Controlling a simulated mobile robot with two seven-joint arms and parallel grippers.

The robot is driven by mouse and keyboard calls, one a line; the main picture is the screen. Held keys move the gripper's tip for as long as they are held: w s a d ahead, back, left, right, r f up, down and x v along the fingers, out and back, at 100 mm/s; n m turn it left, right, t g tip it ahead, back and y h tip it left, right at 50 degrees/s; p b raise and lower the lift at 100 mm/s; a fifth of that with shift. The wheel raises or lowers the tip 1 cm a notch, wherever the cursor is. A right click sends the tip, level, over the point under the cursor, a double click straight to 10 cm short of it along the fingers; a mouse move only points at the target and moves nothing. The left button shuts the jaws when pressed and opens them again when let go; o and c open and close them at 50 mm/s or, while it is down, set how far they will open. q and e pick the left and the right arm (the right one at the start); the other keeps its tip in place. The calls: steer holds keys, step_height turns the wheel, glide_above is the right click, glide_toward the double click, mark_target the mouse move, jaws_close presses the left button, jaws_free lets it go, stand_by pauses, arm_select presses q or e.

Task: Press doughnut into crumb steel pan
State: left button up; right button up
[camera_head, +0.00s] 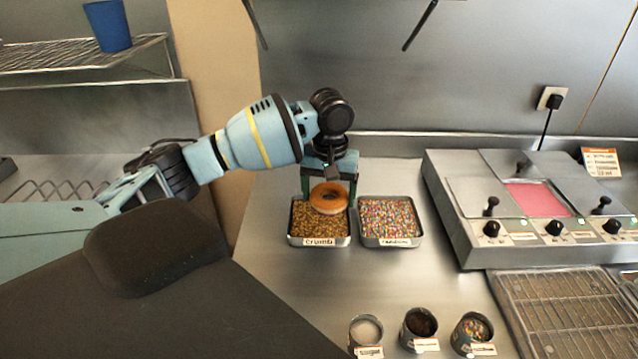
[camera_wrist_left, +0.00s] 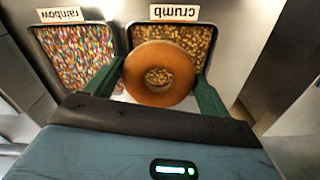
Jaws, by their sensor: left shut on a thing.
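A golden-brown ring doughnut (camera_head: 328,198) is held between the green fingers of my left gripper (camera_head: 329,190). In the left wrist view the doughnut (camera_wrist_left: 160,75) sits between the two fingers (camera_wrist_left: 165,88), its plain side facing the camera. The crumb steel pan (camera_head: 318,239), full of brown crumbs and labelled "crumb", lies under the doughnut; it also shows in the left wrist view (camera_wrist_left: 174,13). The doughnut is over the back part of the pan. I cannot tell whether it touches the crumbs. My right gripper is not in view.
A pan of rainbow sprinkles (camera_head: 391,241) stands right beside the crumb pan. A steel glaze unit (camera_head: 480,245) with a pink well (camera_head: 538,199) is at the right. Small topping cups (camera_head: 418,328) and a wire rack (camera_head: 565,305) are at the front. Steel counter is bare left of the cups.

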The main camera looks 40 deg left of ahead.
mark_target(319, 187)
arm_select(q)
steer(key=a, duration=0.2)
steer(key=a+n, duration=0.1)
steer(key=shift+w+a+r, duration=0.15)
steer(key=shift+w+r, duration=0.05)
steer(key=shift+w, duration=0.1)
steer(key=shift+f, duration=0.15)
steer(key=shift+f, duration=0.95)
steer(key=shift+f+b, duration=0.55)
steer(key=shift+f, duration=1.6)
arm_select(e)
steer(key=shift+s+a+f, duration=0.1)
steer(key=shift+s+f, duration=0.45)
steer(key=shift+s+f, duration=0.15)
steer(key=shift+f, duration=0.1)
arm_select(q)
steer(key=shift+f, duration=0.3)
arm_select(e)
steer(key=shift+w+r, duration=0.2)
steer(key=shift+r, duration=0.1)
